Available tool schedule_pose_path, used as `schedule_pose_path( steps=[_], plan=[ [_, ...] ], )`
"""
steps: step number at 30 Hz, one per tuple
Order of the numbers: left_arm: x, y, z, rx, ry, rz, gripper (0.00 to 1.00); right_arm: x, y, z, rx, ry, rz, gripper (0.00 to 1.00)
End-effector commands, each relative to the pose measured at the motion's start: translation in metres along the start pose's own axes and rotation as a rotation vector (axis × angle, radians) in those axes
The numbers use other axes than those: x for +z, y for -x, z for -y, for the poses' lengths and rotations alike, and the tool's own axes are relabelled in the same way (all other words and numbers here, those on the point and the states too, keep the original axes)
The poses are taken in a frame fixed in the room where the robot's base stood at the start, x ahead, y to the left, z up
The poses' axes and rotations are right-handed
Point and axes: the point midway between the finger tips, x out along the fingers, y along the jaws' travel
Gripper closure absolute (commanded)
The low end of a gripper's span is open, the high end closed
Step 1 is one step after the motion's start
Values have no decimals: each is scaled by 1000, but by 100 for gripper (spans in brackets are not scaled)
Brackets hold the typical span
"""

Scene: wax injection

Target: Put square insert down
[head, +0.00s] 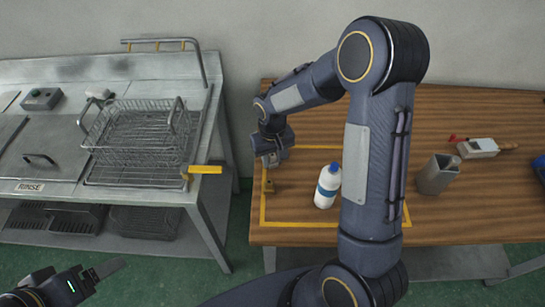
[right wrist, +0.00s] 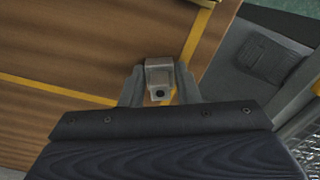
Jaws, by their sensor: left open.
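The square insert is a small grey metal block with a dark round hole in its end. It shows in the right wrist view (right wrist: 159,80) between the two fingers of my right gripper (right wrist: 160,92), which appear shut on it. In the head view, my right gripper (head: 273,160) hangs over the left end of the wooden table, near the yellow taped outline (head: 262,208). The insert is too small there to make out clearly, and I cannot tell whether it touches the table. My left gripper (head: 97,276) is open and empty at the lower left, away from the table.
A white bottle with a blue cap (head: 327,186) stands inside the outline, close to my right arm. A grey container (head: 436,175) and a brush-like tool (head: 480,147) are further right. A wire basket (head: 140,130) sits on the metal rinse station (head: 60,165) at left.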

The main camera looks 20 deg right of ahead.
Motion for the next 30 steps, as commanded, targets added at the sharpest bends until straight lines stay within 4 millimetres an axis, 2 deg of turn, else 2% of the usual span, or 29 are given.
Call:
schedule_pose_path(
  steps=[1, 4, 11, 16, 20, 30],
  plan=[
    [0, 0, 0, 0, 0, 0, 22, 0, 0, 0, 0, 0, 0, 64],
    [0, 0, 0, 0, 0, 0, 22, 0, 0, 0, 0, 0, 0, 52],
    [0, 0, 0, 0, 0, 0, 22, 0, 1, 0, 0, 0, 0, 52],
    [-1, 2, -1, 0, 0, -1, 22, -1, 9, 0, 0, 0, -2, 52],
    [-1, 1, 0, 0, 0, 0, 22, -1, 32, 0, 0, 0, -6, 52],
    [1, -1, 1, 0, 0, 0, 22, -1, 102, 0, -1, 1, -6, 52]
  ],
)
